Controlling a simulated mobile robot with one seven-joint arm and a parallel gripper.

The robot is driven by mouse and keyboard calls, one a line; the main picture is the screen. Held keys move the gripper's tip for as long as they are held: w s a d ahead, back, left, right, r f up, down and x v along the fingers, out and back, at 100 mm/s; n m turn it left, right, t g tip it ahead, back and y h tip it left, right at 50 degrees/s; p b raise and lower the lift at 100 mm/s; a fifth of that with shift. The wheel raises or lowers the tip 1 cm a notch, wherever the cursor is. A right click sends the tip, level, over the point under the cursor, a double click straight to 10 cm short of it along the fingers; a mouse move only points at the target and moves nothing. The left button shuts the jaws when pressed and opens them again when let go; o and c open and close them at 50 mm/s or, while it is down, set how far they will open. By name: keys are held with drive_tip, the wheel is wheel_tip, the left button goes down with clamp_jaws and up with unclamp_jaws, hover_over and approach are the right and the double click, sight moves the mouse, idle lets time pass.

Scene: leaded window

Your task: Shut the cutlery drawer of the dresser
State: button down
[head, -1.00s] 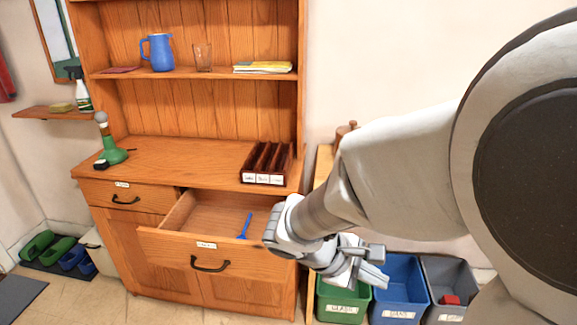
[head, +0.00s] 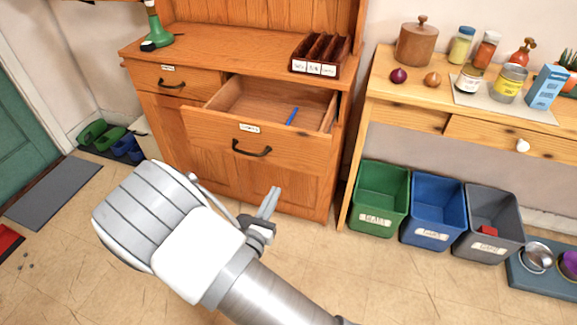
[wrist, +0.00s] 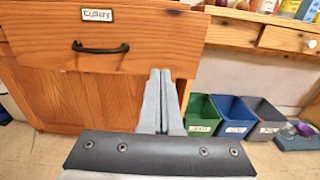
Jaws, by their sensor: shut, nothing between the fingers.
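The wooden dresser (head: 180,118) stands against the wall, with its right-hand drawer, the cutlery drawer (head: 205,124), pulled out. The drawer holds a blue utensil (head: 292,116) and has a dark handle on its front. In the wrist view the drawer front (wrist: 170,42) carries a label reading "Cutlery". The left drawer (head: 190,78) is shut. My gripper (head: 271,203) is shut and empty, in front of and below the drawer front in the head view. In the wrist view its fingers (wrist: 160,85) point at the drawer front, right of the handle; whether they touch it I cannot tell.
Green (head: 377,212), blue (head: 428,225) and grey (head: 485,238) bins stand to the right under a side table (head: 440,120). A dark sorter box (head: 327,66) and a green bottle-like item (head: 155,32) sit on the dresser top. The floor before the dresser is clear.

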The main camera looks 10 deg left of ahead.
sight(293, 152)
drive_tip(key=w+b, duration=0.1)
drive_tip(key=w, duration=0.3)
drive_tip(key=w+b, duration=0.1)
drive_tip(key=w, duration=0.4)
drive_tip(key=w+d+b, duration=0.1)
drive_tip(key=w, duration=0.3)
drive_tip(key=shift+w+f, duration=0.1)
drive_tip(key=shift+w, duration=0.3)
